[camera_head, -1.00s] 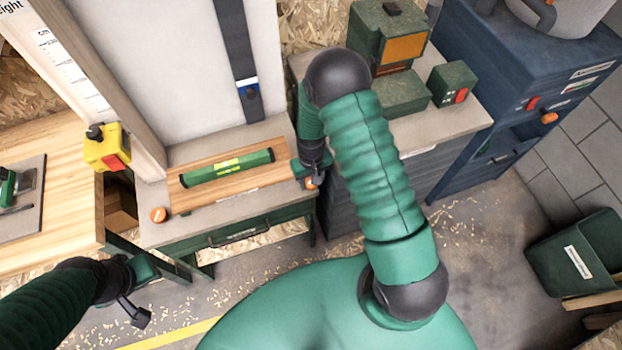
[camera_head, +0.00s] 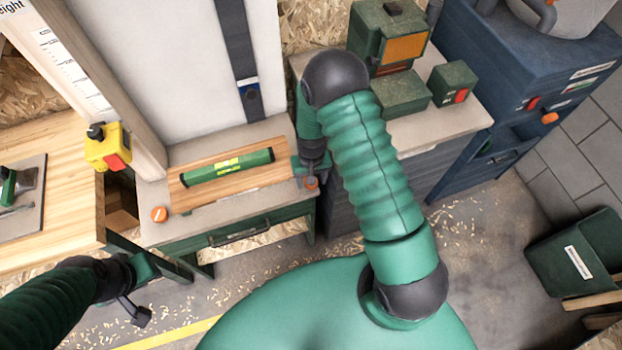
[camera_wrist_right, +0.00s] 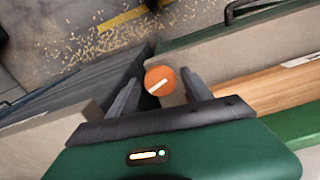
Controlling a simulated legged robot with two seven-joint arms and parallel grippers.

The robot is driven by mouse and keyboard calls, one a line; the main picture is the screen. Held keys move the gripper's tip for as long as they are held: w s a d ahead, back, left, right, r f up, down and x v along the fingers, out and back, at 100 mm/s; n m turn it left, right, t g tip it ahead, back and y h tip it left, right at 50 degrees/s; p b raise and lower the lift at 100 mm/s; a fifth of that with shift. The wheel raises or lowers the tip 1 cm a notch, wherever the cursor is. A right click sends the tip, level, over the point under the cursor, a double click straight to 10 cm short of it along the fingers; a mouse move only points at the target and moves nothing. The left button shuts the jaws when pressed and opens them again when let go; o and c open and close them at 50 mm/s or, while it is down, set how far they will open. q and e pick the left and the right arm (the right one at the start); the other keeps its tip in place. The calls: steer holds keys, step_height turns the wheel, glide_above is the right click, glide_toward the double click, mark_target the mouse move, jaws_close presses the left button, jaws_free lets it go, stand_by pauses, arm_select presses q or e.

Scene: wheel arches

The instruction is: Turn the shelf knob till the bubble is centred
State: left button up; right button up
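A green spirit level (camera_head: 240,166) with a bright yellow-green vial (camera_head: 228,163) lies on a wooden shelf board (camera_head: 205,203). The bubble is too small to make out. An orange shelf knob (camera_head: 311,182) sits at the board's right front; in the right wrist view the knob (camera_wrist_right: 160,80) has a pale slot mark, tilted. My right gripper (camera_wrist_right: 160,88) is open, its fingers on either side of the knob with gaps showing. A second orange knob (camera_head: 159,214) is at the left front. My left gripper (camera_head: 137,311) hangs at the lower left, away from the shelf; its opening is unclear.
A yellow box with a red button (camera_head: 107,148) is left of the shelf. A green drawer (camera_head: 238,232) is below it. Green machines (camera_head: 402,92) stand on the counter to the right. A green bin (camera_head: 575,255) stands at far right. Shavings litter the floor.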

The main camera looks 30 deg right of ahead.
steer(key=shift+o, duration=0.2)
step_height(320, 180, up, 17)
steer(key=shift+f, duration=0.15)
stand_by(0.3)
steer(key=s+a+r+n+t, duration=0.2)
steer(key=s+a+r+n, duration=0.2)
steer(key=s+a, duration=0.3)
steer(key=s, duration=0.2)
steer(key=shift+s+a+r+t, duration=0.2)
steer(key=shift+s+r+t, duration=0.05)
steer(key=shift+s+t, duration=0.05)
steer(key=shift+s, duration=0.1)
steer(key=shift+a, duration=0.15)
